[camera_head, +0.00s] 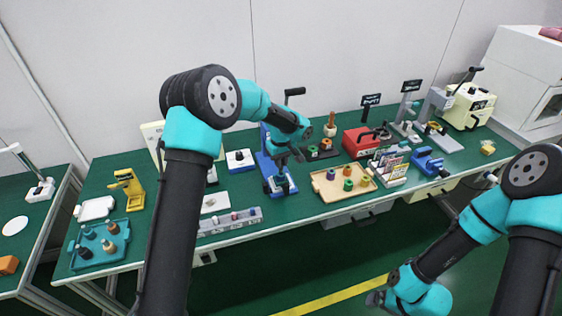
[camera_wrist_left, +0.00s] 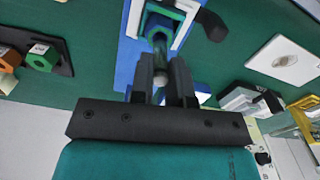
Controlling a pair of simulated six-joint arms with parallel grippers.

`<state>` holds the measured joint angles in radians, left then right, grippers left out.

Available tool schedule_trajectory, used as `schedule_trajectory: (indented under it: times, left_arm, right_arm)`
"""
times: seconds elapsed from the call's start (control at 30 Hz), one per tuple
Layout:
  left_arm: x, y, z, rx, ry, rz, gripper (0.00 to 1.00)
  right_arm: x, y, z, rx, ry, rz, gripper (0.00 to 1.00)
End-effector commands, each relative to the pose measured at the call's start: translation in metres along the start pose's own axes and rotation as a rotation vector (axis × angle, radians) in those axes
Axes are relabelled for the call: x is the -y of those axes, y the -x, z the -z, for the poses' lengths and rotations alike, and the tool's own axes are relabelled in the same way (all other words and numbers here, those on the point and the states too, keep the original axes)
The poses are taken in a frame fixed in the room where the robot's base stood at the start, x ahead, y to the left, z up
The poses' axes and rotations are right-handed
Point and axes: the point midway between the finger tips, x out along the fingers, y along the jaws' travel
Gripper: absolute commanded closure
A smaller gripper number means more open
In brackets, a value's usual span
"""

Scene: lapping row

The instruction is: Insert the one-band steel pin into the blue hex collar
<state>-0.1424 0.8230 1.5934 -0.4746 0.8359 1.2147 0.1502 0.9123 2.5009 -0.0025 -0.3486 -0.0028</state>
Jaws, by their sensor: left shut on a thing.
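My left gripper (camera_head: 288,160) is over the blue press (camera_head: 266,142) in the middle of the bench. In the left wrist view its two dark fingers (camera_wrist_left: 165,85) are shut on a grey steel pin (camera_wrist_left: 161,48). The pin points toward the blue hex collar (camera_wrist_left: 157,22), which sits within a white holder (camera_wrist_left: 186,22) on the blue base. The pin's far end overlaps the collar's opening in this view; how deep it goes, I cannot tell. The pin's band is not clear. My right gripper (camera_head: 377,298) is low in front of the bench, its jaws too small to judge.
A tan tray (camera_head: 322,191) with coloured collars stands right of the press. A grey rack (camera_head: 240,226) with several pins lies to its left front. A teal tray (camera_head: 75,262) is at far left. A white plate (camera_wrist_left: 287,58) shows beside the press.

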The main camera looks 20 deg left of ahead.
Motion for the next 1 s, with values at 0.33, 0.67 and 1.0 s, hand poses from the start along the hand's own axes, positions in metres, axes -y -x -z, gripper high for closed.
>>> schedule_trajectory:
  times: [0.33, 0.67, 1.0]
  left_arm:
    - [0.0, -0.005, 0.0, 0.0, 0.0, 0.0, 1.0]
    - [0.0, -0.012, 0.0, 0.0, 0.0, 0.0, 1.0]
    - [0.0, -0.018, 0.0, 0.0, 0.0, 0.001, 1.0]
  right_arm:
    - [0.0, 0.0, 0.0, 0.0, 0.0, 0.0, 0.0]
    - [0.0, 0.0, 0.0, 0.0, 0.0, 0.0, 0.0]
    - [0.0, 0.0, 0.0, 0.0, 0.0, 0.0, 0.0]
